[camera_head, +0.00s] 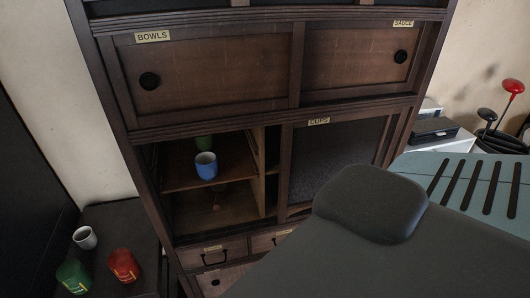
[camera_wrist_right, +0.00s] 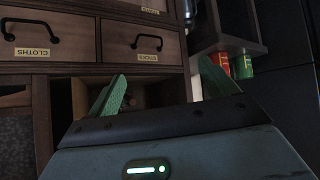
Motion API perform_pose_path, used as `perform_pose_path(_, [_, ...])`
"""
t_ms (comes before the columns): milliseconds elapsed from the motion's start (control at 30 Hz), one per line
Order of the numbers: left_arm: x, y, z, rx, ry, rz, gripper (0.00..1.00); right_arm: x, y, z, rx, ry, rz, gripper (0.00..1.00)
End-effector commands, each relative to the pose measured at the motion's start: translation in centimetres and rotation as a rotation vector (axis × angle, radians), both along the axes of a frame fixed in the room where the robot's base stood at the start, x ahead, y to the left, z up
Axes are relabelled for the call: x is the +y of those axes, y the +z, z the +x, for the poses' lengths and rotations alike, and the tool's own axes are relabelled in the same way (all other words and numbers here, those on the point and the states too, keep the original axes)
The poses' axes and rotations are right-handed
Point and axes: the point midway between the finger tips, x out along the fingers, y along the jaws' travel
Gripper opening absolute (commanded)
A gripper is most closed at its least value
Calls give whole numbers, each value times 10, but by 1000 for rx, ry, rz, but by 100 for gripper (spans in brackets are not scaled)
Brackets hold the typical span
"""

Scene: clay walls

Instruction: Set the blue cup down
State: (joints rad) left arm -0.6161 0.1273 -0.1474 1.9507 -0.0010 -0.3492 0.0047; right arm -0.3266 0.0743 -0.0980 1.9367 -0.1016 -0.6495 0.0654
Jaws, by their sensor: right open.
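The blue cup (camera_head: 206,165) stands upright on the upper shelf board (camera_head: 180,180) of the open left compartment, near the board's front edge. The blue cup cannot be made out in the wrist view, so the exact gap between gripper and cup is unclear. My left gripper is in neither view.
The compartment's right door panel, labelled CUPS (camera_head: 335,155), is closed. Drawers (camera_head: 215,256) lie below. A side table at left holds a white cup (camera_head: 85,238), a green container (camera_head: 73,276) and a red container (camera_head: 123,265). The wrist view shows the CLOTHS drawer (camera_wrist_right: 40,40).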

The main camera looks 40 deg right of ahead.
Motion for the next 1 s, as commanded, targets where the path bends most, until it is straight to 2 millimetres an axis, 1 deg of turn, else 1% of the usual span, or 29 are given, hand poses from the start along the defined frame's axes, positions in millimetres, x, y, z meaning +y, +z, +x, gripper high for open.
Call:
perform_pose_path(33, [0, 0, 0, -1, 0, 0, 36, 6, -12, -28, 10, 28, 12, 85])
perform_pose_path(100, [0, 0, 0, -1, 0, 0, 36, 14, -22, -57, 8, 60, 34, 85])
perform_pose_path(200, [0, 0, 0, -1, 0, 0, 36, 22, -29, -89, 2, 88, 61, 85])
perform_pose_path(300, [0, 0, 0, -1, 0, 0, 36, 27, -31, -108, -2, 102, 79, 85])
perform_pose_path(400, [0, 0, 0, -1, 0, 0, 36, 29, -32, -115, -5, 109, 86, 85])
perform_pose_path(733, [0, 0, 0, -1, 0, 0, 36, 29, -32, -115, -5, 108, 87, 85])
perform_pose_path(767, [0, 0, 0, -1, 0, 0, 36, 29, -32, -115, -5, 108, 87, 84])
perform_pose_path(1000, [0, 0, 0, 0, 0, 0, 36, 29, -32, -115, -5, 107, 86, 53])
